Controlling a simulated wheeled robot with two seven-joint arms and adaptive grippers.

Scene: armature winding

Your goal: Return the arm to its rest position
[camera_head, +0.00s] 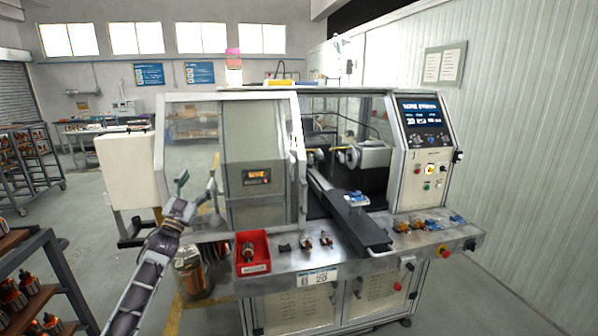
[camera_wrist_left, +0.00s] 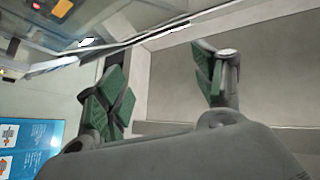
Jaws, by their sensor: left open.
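My left arm comes in from the lower left in the head view. My left gripper (camera_head: 197,185) is raised in front of the left side of the winding machine (camera_head: 240,150), with its fingers pointing up. It is open and empty. In the left wrist view its green-padded fingers (camera_wrist_left: 165,90) stand wide apart with nothing between them. The machine's pale panel and frame lie beyond the fingers. My right gripper is not in either view.
A red bin (camera_head: 253,268) holding an armature sits on the machine's front ledge (camera_head: 330,262). Small parts lie on the ledge to its right. A rack (camera_head: 55,262) of armatures stands at lower left. A control panel (camera_head: 424,125) is at right. Open floor (camera_head: 85,215) lies left of the machine.

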